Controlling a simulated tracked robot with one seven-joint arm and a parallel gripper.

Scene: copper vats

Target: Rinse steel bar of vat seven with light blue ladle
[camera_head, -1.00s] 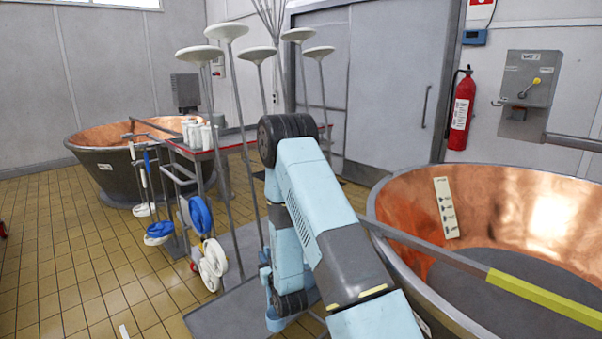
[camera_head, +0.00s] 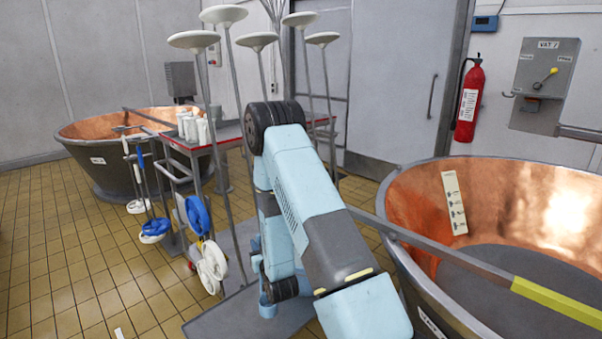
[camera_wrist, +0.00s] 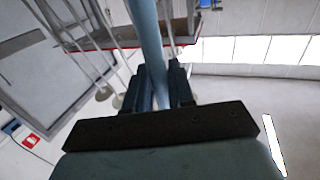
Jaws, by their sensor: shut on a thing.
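In the wrist view, my gripper (camera_wrist: 160,88) is shut on a light blue shaft (camera_wrist: 150,35), which fits the ladle's handle; the ladle's bowl is out of view. Vat seven (camera_head: 420,275), a copper-lined vat with a grey outer wall, stands at the right in the head view. Its steel bar (camera_head: 450,257) crosses the vat's near side from upper left to lower right and has a yellow section (camera_head: 555,300). The gripper is outside the head view, where only my light blue arm shows, left of the vat.
A red-edged table (camera_head: 185,145) holds white containers. White discs (camera_head: 222,15) on tall poles stand behind my arm. Another copper vat (camera_head: 85,150) is at the back left. A rack holds white and blue tools (camera_head: 197,215). A VAT 7 control box (camera_head: 545,75) hangs on the wall. The left floor is mostly clear.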

